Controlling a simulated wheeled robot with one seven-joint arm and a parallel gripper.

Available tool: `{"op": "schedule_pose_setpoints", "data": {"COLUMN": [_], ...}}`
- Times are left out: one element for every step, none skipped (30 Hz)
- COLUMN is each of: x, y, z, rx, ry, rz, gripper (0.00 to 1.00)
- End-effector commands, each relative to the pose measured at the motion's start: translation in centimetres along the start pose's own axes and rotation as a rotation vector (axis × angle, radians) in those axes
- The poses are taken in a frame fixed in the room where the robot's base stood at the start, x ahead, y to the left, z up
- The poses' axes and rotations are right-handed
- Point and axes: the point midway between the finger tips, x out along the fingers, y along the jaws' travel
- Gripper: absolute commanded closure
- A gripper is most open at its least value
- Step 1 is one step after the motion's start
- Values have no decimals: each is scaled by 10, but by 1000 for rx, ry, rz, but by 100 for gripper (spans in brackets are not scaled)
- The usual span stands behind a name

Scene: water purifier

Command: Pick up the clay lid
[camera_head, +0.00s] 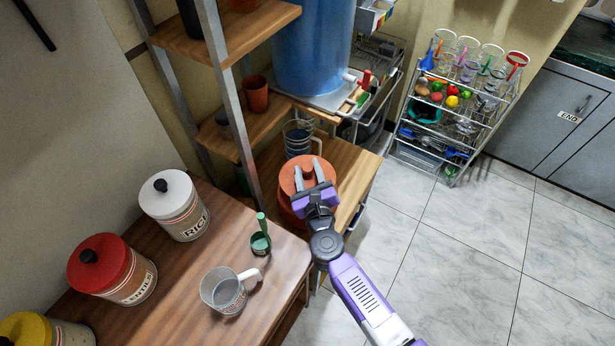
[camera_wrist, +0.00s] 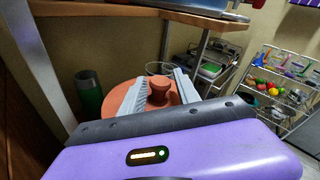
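The clay lid (camera_head: 300,172) is an orange-brown disc on top of a clay pot (camera_head: 288,211), which stands on a wooden stand beside the table. In the wrist view the lid (camera_wrist: 126,97) shows with a round knob (camera_wrist: 159,91) at its middle. My gripper (camera_head: 308,172) is over the lid with its two fingers apart. In the wrist view my gripper (camera_wrist: 159,88) has one finger on each side of the knob, with a gap visible at least on the right. Contact with the lid cannot be made out. My gripper's body hides the near part of the pot.
A glass mug (camera_head: 301,139) stands just behind the pot. A metal shelf post (camera_head: 228,95) rises close on the left. The wooden table (camera_head: 180,290) holds a glass cup (camera_head: 226,290), a green scoop (camera_head: 261,242) and several canisters.

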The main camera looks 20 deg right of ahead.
Motion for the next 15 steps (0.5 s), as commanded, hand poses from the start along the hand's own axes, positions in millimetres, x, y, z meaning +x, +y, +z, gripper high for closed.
{"op": "schedule_pose_setpoints", "data": {"x": [4,5,6,6,6,6,6,6,6,6,6,6,6,6,6], "y": [0,0,0,0,0,0,0,0,0,0,0,0,0,0,0], "z": [0,0,0,0,0,0,0,0,0,0,0,0,0,0,0], "rx": [0,0,0,0,0,0,0,0,0,0,0,0,0,0,0], "ry": [0,0,1,1,1,1,1,1,0,0,0,0,0,0,0], "rz": [0,0,0,1,1,1,1,1,1,1,1,1,0,1,1], "gripper": [62,62,62,62,62,62,62,62,62,68,73,81,87,93,100]}}
